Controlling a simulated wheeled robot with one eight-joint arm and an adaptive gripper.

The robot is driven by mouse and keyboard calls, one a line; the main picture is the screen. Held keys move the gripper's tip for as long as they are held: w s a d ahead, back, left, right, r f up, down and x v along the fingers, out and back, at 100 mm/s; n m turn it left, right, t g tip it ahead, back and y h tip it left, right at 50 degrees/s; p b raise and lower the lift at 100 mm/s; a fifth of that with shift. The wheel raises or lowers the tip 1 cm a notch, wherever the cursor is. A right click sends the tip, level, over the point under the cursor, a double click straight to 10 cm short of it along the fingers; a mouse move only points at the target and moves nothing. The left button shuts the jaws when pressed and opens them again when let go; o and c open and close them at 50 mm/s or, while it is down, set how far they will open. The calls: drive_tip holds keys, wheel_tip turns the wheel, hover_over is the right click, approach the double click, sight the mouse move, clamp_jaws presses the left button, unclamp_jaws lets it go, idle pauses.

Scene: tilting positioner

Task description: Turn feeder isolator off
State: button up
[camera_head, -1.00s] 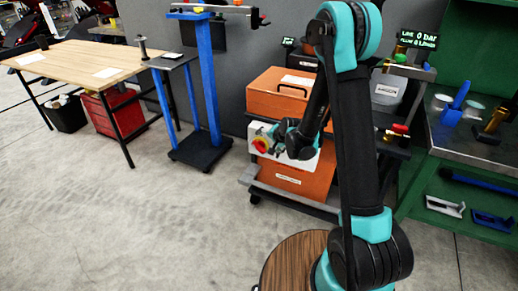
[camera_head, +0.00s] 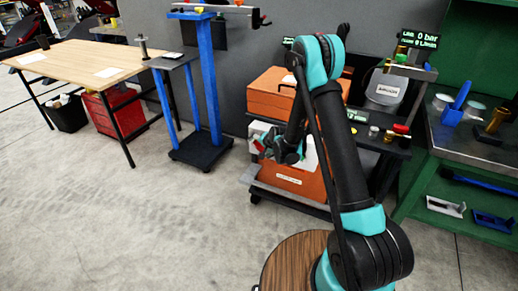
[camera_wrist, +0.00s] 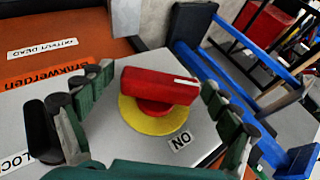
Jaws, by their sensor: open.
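The feeder isolator is a red rotary handle (camera_wrist: 160,86) on a yellow round plate (camera_wrist: 150,117), mounted on a light grey box (camera_wrist: 120,140). An "ON" label (camera_wrist: 181,140) sits at the lower right of the plate. The handle lies roughly crosswise in the wrist view, with a white mark at its right end. My gripper (camera_wrist: 157,90) is open, with one finger on each side of the handle. I cannot tell whether a finger touches it. In the head view my gripper (camera_head: 276,148) is in front of the box (camera_head: 257,131) and largely hides the handle.
Orange cases (camera_head: 275,95) stand on a dark cart behind the box. A blue stand (camera_head: 207,100) and a wooden table (camera_head: 85,60) are to the left. A green workbench (camera_head: 470,150) is at the right.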

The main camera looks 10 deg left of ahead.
drive_tip(key=shift+c, duration=0.3)
drive_tip(key=c, duration=1.1)
drive_tip(key=shift+h, duration=0.4)
drive_tip(key=shift+a+n+g+h, duration=0.1)
drive_tip(key=shift+n+g+h, duration=0.3)
drive_tip(key=shift+g+h, duration=0.6)
drive_tip(key=shift+n+g+h, duration=0.3)
drive_tip(key=shift+n+h, duration=0.1)
drive_tip(key=shift+h, duration=1.4)
